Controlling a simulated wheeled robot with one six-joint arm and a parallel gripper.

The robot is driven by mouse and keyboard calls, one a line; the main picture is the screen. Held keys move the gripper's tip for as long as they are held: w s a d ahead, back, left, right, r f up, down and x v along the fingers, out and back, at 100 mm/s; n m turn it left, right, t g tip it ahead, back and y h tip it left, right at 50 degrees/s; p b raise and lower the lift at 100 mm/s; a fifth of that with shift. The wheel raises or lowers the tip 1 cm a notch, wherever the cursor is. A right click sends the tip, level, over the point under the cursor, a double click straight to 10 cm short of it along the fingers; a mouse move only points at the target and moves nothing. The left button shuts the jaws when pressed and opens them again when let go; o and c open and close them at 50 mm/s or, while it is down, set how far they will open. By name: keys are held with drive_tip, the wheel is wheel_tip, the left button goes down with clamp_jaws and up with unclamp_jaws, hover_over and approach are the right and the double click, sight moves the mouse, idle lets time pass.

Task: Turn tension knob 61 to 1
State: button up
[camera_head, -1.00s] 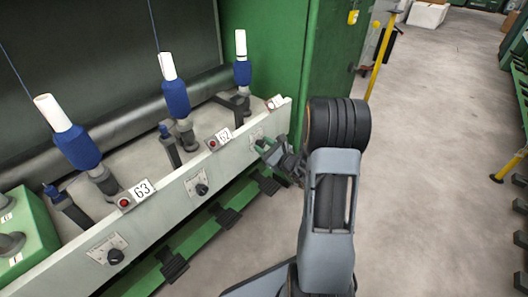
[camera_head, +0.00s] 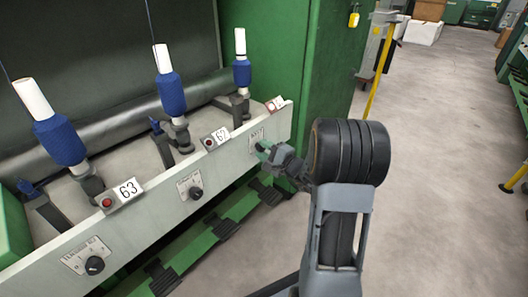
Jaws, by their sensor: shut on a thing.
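The tension knob at the right end of the pale front rail is hidden behind my gripper (camera_head: 264,150), which is shut on it. Part of this knob's dial plate (camera_head: 257,134) shows just above the fingers, but its marks are too small to read. The number tag (camera_head: 275,104) above it is seen at a slant and is hard to read; it follows tags 63 and 62 along the rail. The knob's pointer is hidden.
Black knobs below tag 62 (camera_head: 195,193) and tag 63 (camera_head: 95,265) sit on the same rail. Blue yarn bobbins (camera_head: 172,93) stand behind it. A green cabinet (camera_head: 300,70) rises at the right end. Open floor (camera_head: 440,130) lies to the right.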

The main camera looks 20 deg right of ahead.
drive_tip(key=shift+n, duration=1.8)
drive_tip(key=o, duration=0.9)
drive_tip(key=p+v, duration=0.3)
drive_tip(key=v, duration=1.1)
drive_tip(key=shift+w+d, duration=0.15)
